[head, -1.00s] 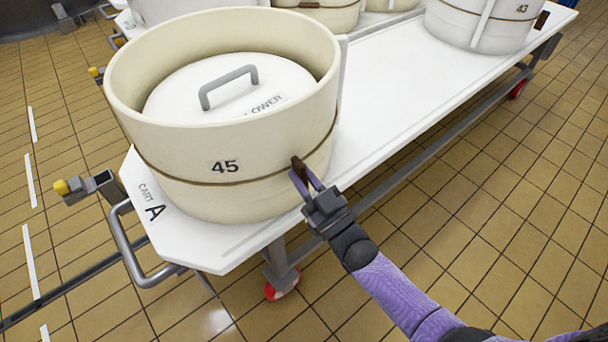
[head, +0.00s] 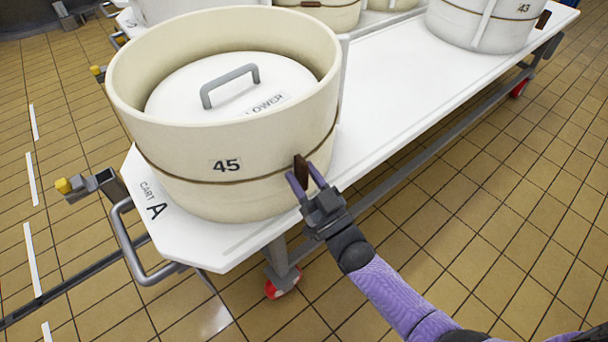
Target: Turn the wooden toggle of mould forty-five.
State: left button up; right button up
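The cream round mould (head: 225,145) with the label 45 stands on a white cart at left centre in the head view. Its dark brown wooden toggle (head: 301,167) sits on the right part of its front wall, at the end of a thin brown band, and looks close to upright. My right gripper (head: 302,178) is at the toggle, its two purple fingers spread apart, one to each side of the wood. The toggle's lower end is partly hidden by the fingers. Whether a finger touches it I cannot tell. My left gripper is not in view.
The white cart (head: 400,95) marked A carries other moulds, including one labelled 43 (head: 480,22) at the far right. A cart handle (head: 130,250) juts out at left. Tiled floor is clear at right.

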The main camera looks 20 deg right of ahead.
jog(key=shift+o, duration=0.2)
jog(key=shift+s, duration=0.15)
jog(key=p+v, duration=0.1)
jog(key=v, duration=0.8)
jog(key=shift+s+d, duration=0.15)
jog(key=shift+s, duration=0.15)
jog(key=shift+f, duration=0.2)
